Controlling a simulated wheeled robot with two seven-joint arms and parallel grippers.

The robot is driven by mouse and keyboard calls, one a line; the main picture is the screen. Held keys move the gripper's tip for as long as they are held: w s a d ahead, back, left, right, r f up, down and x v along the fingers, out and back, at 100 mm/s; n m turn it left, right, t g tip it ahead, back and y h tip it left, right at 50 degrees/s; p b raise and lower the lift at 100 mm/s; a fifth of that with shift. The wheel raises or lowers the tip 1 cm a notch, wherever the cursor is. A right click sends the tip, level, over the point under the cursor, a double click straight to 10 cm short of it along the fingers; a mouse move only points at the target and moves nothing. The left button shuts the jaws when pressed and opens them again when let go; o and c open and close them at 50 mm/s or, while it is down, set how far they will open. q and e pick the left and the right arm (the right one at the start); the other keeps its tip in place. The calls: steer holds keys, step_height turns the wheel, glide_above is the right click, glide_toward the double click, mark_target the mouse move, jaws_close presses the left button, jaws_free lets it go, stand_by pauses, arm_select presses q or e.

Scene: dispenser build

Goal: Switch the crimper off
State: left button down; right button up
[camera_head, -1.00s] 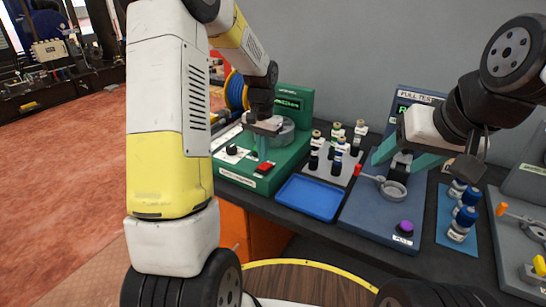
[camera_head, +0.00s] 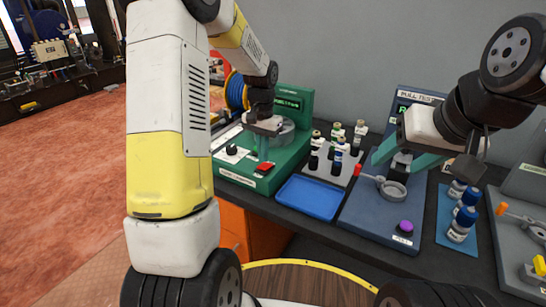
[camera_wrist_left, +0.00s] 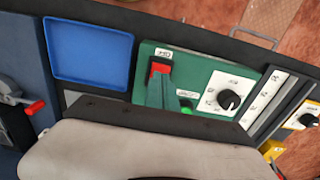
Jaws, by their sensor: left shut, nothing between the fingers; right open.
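The crimper, a green machine (camera_head: 232,176), stands on the dark bench left of centre and has a small display on its upright back. Its red switch (camera_head: 264,168) is on the front right of the green base; it also shows in the left wrist view (camera_wrist_left: 160,67), under a small white label. My left gripper (camera_head: 263,156) is shut and empty, pointing down just behind the switch. In the left wrist view its teal fingers (camera_wrist_left: 160,82) overlap the switch's near edge; I cannot tell whether they touch. My right gripper (camera_head: 404,162) is open and empty above the pull tester (camera_head: 358,218).
A black knob (camera_wrist_left: 229,100) and a green button (camera_wrist_left: 186,106) sit near the switch. A blue tray (camera_head: 309,198) lies empty beside the crimper. Several bottles stand on a grey rack (camera_head: 325,170) behind it. The pull tester has a purple button (camera_head: 404,227).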

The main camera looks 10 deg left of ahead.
mark_target(263, 166)
arm_select(q)
steer(key=shift+f, duration=1.3)
stand_by(1.0)
steer(key=shift+r, duration=3.5)
steer(key=shift+r, duration=0.1)
steer(key=s+r+n+t, duration=0.1)
steer(key=s+r+t, duration=0.1)
steer(key=s+r, duration=0.8)
steer(key=s+d+r+n+t+h, duration=0.1)
steer(key=s+t, duration=0.1)
steer(key=s, duration=0.5)
steer(key=s+d+r+n+t+h, duration=0.1)
steer(key=s+r+t, duration=0.1)
steer(key=s, duration=0.5)
steer(key=shift+s+r, duration=0.15)
steer(key=shift+r, duration=0.15)
